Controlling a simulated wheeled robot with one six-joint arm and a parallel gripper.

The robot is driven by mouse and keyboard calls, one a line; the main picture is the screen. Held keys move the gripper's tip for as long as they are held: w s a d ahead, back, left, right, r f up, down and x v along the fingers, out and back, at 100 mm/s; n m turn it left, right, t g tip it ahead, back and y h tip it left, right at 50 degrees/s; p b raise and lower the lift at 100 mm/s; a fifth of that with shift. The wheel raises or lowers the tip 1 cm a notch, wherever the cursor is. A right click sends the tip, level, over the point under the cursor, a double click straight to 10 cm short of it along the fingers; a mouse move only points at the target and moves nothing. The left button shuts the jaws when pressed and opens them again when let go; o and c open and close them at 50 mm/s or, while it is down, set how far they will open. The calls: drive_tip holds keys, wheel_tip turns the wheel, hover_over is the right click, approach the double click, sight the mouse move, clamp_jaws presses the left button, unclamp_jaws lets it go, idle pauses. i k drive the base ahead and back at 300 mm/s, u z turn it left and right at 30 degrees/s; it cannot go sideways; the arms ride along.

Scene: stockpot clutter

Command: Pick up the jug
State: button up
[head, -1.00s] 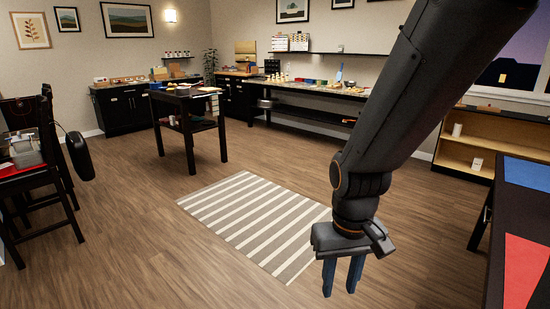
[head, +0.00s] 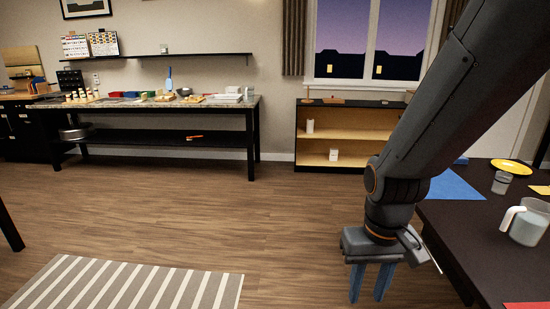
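A jug (head: 528,222) with a white handle and clear, pale bluish body stands upright on the dark table at the right edge of the head view. My gripper (head: 370,284) hangs fingers down over the floor, left of that table and apart from the jug. Its two blue fingers are spread with a gap between them, and nothing shows in the gap.
The dark table (head: 452,222) also holds a blue mat (head: 450,186), a small clear cup (head: 502,182) and a yellow plate (head: 511,167). A low wooden shelf (head: 347,135) and a long worktable (head: 215,106) line the back wall. The floor between is clear around a striped rug (head: 130,285).

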sight(249, 91)
drive_tip(key=z, duration=0.35)
drive_tip(key=i, duration=1.5)
drive_tip(key=u, duration=0.45)
drive_tip(key=i, duration=1.8)
drive_tip(key=u, duration=0.55)
drive_tip(key=i, duration=1.5)
drive_tip(key=u, duration=0.15)
